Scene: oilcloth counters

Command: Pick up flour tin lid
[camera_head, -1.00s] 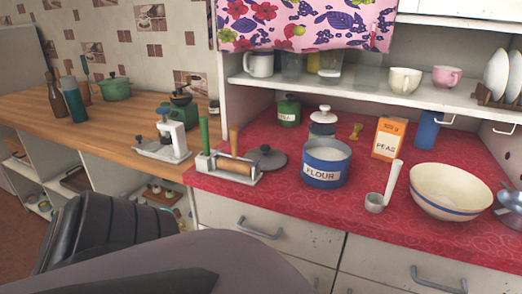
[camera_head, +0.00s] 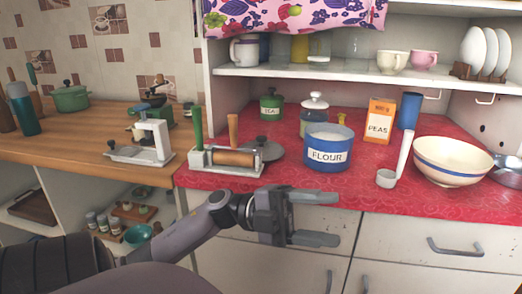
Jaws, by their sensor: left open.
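The blue flour tin (camera_head: 327,150) stands open on the red oilcloth, with pale flour at its top. A round dark grey lid with a knob (camera_head: 268,150), which looks like the flour tin lid, lies on the oilcloth just left of the tin. The rolling pin stand partly hides its left side. My left gripper (camera_head: 332,218) is open and empty, in front of the drawers below the counter's front edge. Its fingers point right, one above the other, and it is apart from the lid and tin. My right gripper is not in view.
A rolling pin stand (camera_head: 228,158) with upright handles stands left of the lid. A green tea tin (camera_head: 272,105) and a white-lidded jar (camera_head: 314,108) stand behind.

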